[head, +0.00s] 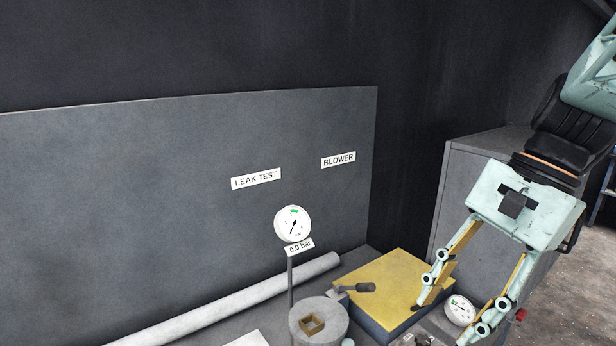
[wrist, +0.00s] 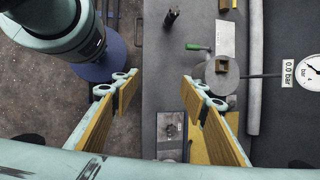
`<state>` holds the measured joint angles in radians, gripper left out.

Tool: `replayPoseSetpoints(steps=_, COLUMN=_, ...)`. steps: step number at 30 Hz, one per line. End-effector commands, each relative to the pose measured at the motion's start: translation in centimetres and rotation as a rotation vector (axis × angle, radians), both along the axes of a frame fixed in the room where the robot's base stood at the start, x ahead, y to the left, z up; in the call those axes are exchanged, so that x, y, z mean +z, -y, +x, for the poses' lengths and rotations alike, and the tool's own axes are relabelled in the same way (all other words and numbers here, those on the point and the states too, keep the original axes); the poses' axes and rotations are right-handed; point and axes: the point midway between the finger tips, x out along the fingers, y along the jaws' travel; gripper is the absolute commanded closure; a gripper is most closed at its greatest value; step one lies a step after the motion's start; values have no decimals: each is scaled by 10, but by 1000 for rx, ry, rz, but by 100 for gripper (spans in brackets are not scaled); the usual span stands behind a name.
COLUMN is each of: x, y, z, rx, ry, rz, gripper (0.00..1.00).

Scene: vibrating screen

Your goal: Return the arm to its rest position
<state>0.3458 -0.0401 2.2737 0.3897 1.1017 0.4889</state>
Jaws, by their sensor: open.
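My gripper (head: 462,298) is pale green with yellow finger pads. In the head view it hangs at the lower right, with its fingers spread apart beside a yellow-topped box (head: 390,283). In the wrist view the two fingers of my gripper (wrist: 158,105) stand wide apart with nothing between them but the bench edge and floor far below. It is open and empty. Part of my arm shows at the upper right of the head view.
A dial gauge (head: 292,223) on a thin post reads 0.0 bar. A round grey block (head: 320,332) with a square brass socket (head: 312,323) and a long pale pipe (head: 230,300) are on the bench. A second gauge (head: 460,310) shows between my fingers. A grey cabinet (head: 470,160) stands behind.

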Motion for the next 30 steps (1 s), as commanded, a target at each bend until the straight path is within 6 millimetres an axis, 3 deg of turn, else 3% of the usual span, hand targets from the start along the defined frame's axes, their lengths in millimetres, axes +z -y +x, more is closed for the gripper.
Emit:
replayPoseSetpoints(steps=15, x=19, y=-17, z=-52, rx=311, ry=174, rz=-156, gripper=59)
replayPoseSetpoints(steps=30, x=31, y=-22, z=-96, rx=609, ry=336, rz=-308, gripper=59)
